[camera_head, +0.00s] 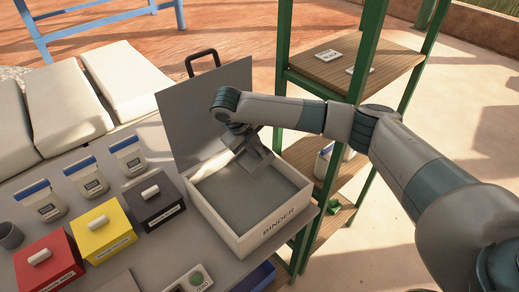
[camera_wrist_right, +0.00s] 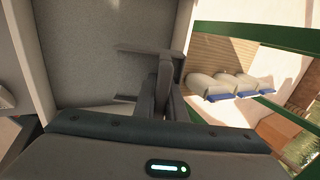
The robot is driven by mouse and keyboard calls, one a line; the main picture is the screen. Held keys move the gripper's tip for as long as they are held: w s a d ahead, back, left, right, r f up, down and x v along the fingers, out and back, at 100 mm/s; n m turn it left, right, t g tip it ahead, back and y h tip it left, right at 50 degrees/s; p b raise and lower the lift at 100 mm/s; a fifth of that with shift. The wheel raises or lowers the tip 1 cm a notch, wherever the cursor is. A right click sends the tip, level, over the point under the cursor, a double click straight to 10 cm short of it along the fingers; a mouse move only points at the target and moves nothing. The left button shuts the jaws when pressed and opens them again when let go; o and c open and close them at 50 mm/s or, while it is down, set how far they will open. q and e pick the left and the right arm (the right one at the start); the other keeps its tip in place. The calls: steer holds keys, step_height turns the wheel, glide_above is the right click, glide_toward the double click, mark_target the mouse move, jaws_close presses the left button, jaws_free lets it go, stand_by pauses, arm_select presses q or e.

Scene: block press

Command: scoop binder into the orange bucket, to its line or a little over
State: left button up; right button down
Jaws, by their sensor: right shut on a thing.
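The binder box (camera_head: 268,233) is a pale open box marked BINDER at the table's right edge, with its grey lid (camera_head: 190,115) raised behind. Grey binder (camera_head: 236,205) covers its floor; it also shows in the wrist view (camera_wrist_right: 95,60). My right gripper (camera_head: 257,158) reaches over the box's back right part. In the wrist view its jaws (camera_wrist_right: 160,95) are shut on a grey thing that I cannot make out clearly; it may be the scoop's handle. Whether it touches the binder I cannot tell. The orange bucket and my left gripper are not in view.
Red (camera_head: 48,262), yellow (camera_head: 103,230) and dark (camera_head: 157,203) lidded boxes stand left of the binder box, with blue-lidded jars (camera_head: 88,180) behind. A green-framed shelf (camera_head: 350,70) stands close on the right.

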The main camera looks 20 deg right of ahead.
steer(key=shift+s+a+r+t+h+p, duration=0.25)
steer(key=shift+a+h+p, duration=0.25)
steer(key=shift+h+p, duration=0.3)
steer(key=shift+s+a+r+t+h+p, duration=0.15)
steer(key=shift+a+t+h+p, duration=0.1)
steer(key=shift+a+h+p, duration=0.25)
steer(key=shift+s+a+r+t+h+p, duration=0.1)
steer(key=shift+a+t+h+p, duration=0.1)
steer(key=shift+a+h+p, duration=0.3)
steer(key=shift+s+a+h, duration=0.15)
steer(key=shift+a+h, duration=0.05)
steer(key=shift+h, duration=0.3)
steer(key=shift+s+a+t+h, duration=0.1)
steer(key=shift+a+t+h, duration=0.25)
steer(key=shift+h, duration=0.25)
steer(key=shift+r+g+y, duration=0.6)
steer(key=shift+r+y, duration=0.2)
steer(key=shift+y, duration=0.85)
steer(key=shift+r+g+y, duration=0.65)
steer(key=shift+r+y, duration=0.2)
steer(key=shift+y, duration=0.85)
steer(key=shift+r+g+y, duration=0.6)
steer(key=shift+r+y, duration=0.2)
steer(key=shift+y, duration=0.85)
